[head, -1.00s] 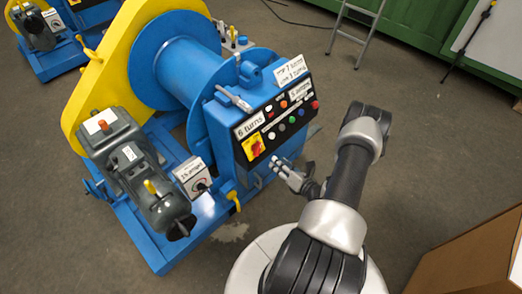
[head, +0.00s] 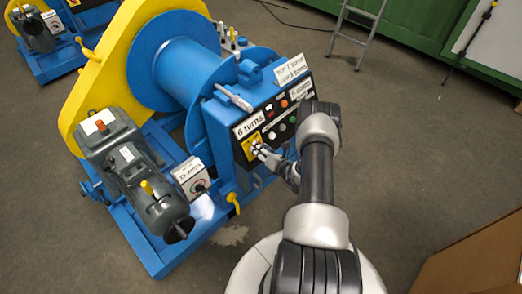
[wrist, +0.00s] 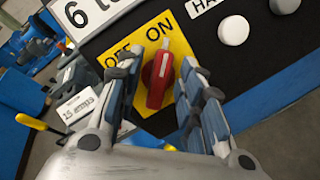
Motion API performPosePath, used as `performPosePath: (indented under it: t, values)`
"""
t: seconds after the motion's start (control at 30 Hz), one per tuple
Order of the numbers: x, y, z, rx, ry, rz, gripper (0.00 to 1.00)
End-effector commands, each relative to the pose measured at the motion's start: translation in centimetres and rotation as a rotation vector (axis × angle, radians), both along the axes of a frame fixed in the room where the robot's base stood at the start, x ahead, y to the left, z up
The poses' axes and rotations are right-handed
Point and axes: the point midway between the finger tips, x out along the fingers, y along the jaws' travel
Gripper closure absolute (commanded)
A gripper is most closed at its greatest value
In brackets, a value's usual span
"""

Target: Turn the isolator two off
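The isolator is a red rotary knob (wrist: 159,78) on a yellow plate (wrist: 177,42) marked OFF and ON, seen in the wrist view. The knob's white-tipped end points up, toward the ON word. In the head view the yellow plate (head: 251,142) sits at the lower left of the black control panel, partly hidden by my gripper (head: 263,153). In the wrist view my gripper (wrist: 164,75) is open, with one finger on each side of the knob. Small gaps show beside the knob; I cannot tell whether a finger touches it.
A "6 turns" label (head: 249,124) sits above the plate. Several buttons, including a white button (wrist: 233,30), lie to the right. A grey box with a dial (head: 192,179) and a yellow lever (head: 234,201) stand at lower left.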

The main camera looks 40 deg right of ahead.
Motion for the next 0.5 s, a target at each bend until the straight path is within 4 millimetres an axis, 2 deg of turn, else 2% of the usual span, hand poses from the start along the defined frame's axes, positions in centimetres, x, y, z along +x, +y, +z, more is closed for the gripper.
performPosePath:
  t: [0.07,0.5]
  values:
    - [-0.02,-0.01,0.01,0.000,0.000,0.000,0.65]
    - [-0.05,-0.01,0.02,0.000,0.000,0.000,0.94]
